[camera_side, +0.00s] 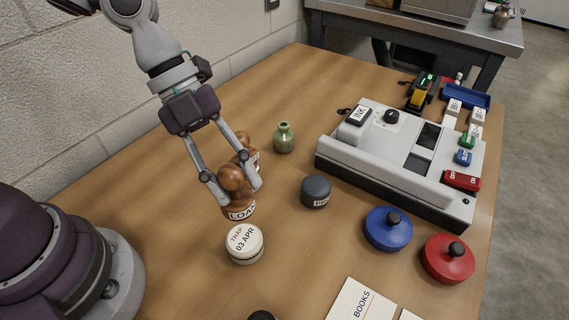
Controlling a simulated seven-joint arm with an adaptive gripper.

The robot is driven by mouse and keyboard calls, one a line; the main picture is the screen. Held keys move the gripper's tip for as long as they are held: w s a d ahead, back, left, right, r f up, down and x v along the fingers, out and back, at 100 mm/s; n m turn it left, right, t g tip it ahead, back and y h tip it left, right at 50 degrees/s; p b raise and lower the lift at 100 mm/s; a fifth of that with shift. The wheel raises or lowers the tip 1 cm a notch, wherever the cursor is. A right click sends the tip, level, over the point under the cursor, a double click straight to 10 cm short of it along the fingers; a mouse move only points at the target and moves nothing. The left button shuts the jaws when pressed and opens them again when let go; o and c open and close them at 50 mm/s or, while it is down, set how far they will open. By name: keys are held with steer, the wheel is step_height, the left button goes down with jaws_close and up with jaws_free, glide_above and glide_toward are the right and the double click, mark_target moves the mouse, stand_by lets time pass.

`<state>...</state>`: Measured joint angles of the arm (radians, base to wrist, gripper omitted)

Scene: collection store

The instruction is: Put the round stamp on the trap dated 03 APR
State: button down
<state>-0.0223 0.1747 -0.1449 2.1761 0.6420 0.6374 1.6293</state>
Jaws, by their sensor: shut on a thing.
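The trap (244,243) is a short, pale round tin with "TRAP 03 APR" on its lid, standing on the table. My gripper (240,193) is just behind it in the picture, shut on a brown wooden stamp (233,178). That stamp has a round knob and a curved base with a label reading "LOA", the rest hidden by a finger. I cannot tell whether its base touches the table. A second brown wooden stamp (243,138) stands behind, mostly hidden by the held one and my fingers; its label is unreadable.
A green bottle (284,138) and a dark round pot (315,192) stand right of my gripper. Blue (387,232) and red (446,263) knobbed discs lie further right, before a large grey machine (390,160). A "BOOKS" card (358,302) lies in front.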

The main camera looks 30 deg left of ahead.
step_height(320, 180, down, 8)
steer(key=shift+a+r, duration=0.15)
steer(key=shift+r, duration=0.05)
steer(key=shift+f, duration=0.1)
steer(key=c, duration=0.8)
jaws_free()
steer(key=s+a+r+n+t+y, duration=0.1)
steer(key=a+r+n, duration=0.3)
steer(key=n, duration=0.4)
steer(key=a+r+n+t+y, duration=0.3)
steer(key=a+r+n, duration=0.2)
steer(key=n, duration=0.3)
steer(key=s+a+r+n+t+y, duration=0.1)
steer(key=a+r+n+y, duration=0.1)
steer(key=a+r+n, duration=0.3)
steer(key=shift+s+r+n+t, duration=0.1)
steer(key=shift+s+n+t, duration=0.1)
steer(key=shift+n, duration=0.8)
steer(key=shift+s+r+n+t, duration=0.1)
steer(key=shift+n+t, duration=0.1)
steer(key=shift+n, duration=0.8)
